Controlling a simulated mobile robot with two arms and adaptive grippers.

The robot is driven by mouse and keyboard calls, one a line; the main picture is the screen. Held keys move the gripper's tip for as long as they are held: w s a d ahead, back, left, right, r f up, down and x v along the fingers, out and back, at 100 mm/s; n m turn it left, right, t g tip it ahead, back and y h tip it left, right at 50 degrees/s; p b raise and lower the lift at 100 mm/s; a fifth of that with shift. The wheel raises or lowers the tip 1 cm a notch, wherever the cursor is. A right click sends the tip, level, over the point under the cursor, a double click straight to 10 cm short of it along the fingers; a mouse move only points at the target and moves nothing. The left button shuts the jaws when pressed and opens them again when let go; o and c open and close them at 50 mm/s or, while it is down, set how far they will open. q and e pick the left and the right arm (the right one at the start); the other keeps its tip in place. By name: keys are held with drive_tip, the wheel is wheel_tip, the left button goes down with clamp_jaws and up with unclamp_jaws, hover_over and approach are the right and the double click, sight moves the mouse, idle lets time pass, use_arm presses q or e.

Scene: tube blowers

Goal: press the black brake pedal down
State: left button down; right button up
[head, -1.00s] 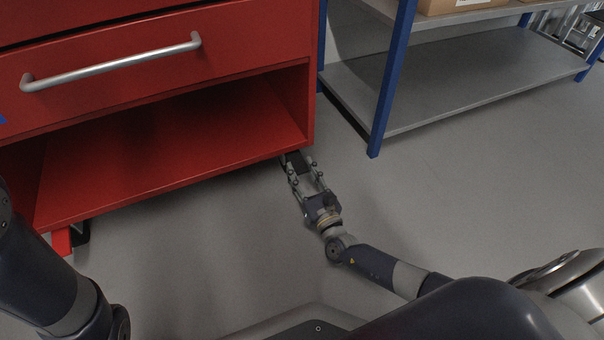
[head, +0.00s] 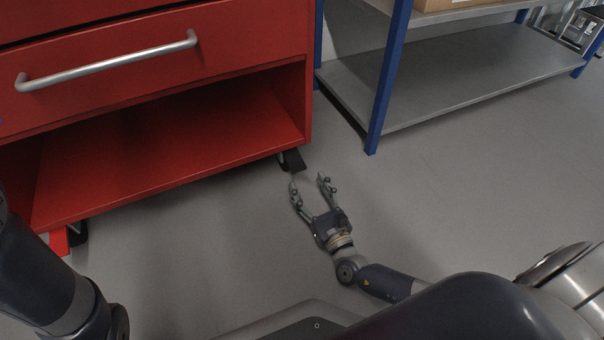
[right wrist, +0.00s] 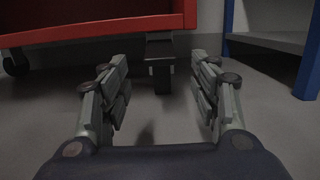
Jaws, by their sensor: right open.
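The black brake pedal (head: 294,160) sticks out from under the front right corner of the red cabinet (head: 307,110), low over the floor. In the right wrist view the pedal (right wrist: 161,62) shows straight ahead, between and beyond the fingers. My right gripper (head: 308,182) is open and empty, low near the floor. Its fingertips are a short way in front of the pedal, apart from it. I cannot tell how far down the pedal sits. My left arm shows at the left edge, but its gripper is out of view.
A red pedal (head: 60,240) and a caster show under the cabinet's left corner. The floor around my right gripper is clear.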

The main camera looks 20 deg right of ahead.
drive_tip(key=s, duration=0.5)
drive_tip(key=shift+s+f, duration=0.3)
drive_tip(key=shift+f, duration=0.05)
